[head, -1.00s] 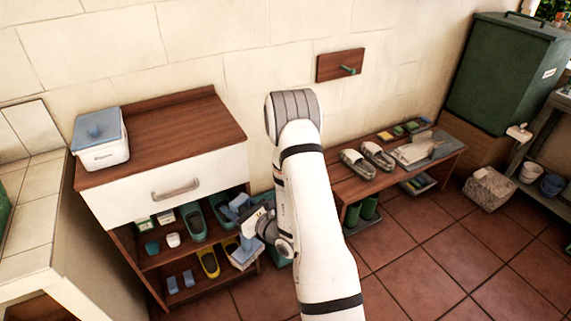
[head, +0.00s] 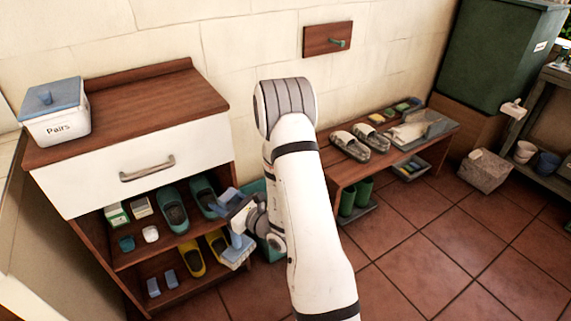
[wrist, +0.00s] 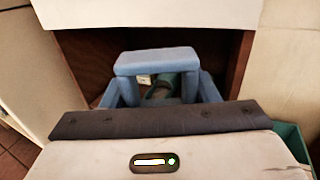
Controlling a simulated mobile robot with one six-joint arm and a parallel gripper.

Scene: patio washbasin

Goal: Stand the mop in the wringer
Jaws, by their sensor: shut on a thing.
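My gripper (head: 237,215) is in front of the right end of the open shelves, below the drawer. Its blue fingers show in the wrist view as a blue frame (wrist: 155,62) in front of the dark shelf opening. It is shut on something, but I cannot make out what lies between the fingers. I cannot make out a mop in either view. A teal container (head: 272,247) stands on the floor behind my arm, largely hidden; a teal edge shows at the lower right of the wrist view (wrist: 292,140). I cannot tell whether it bears a wringer.
The wooden cabinet (head: 130,108) holds teal shoes (head: 173,208) and yellow shoes (head: 191,257), with a lidded "Pairs" box (head: 58,118) on top. A low bench (head: 340,172) bears slippers, with green boots (head: 355,197) below. The tiled floor (head: 430,255) is clear at right.

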